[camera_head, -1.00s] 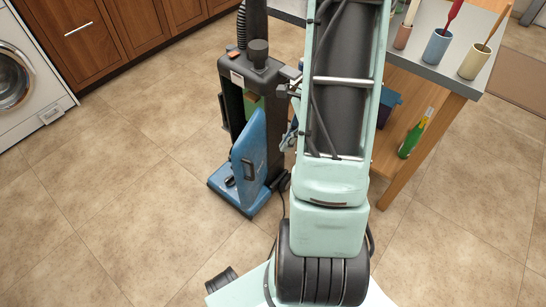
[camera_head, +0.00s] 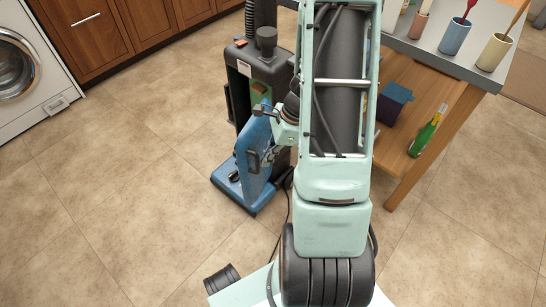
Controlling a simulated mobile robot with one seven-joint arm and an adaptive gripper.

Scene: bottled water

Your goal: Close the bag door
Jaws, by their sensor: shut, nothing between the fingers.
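A blue and black upright vacuum cleaner (camera_head: 262,66) stands on the floor left of my arm. Its blue bag door (camera_head: 255,187) is ajar, its top standing away from the body. Inside the opening a green and brown part (camera_head: 257,97) shows above the door. My wrist hides part of the door's right edge and the body behind.
A wooden table (camera_head: 425,62) with a grey top stands right of my arm, holding cups with utensils. A green bottle (camera_head: 425,136) and dark blue box (camera_head: 393,102) sit on its lower shelf. A washing machine (camera_head: 30,70) stands far left. Floor at left is clear.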

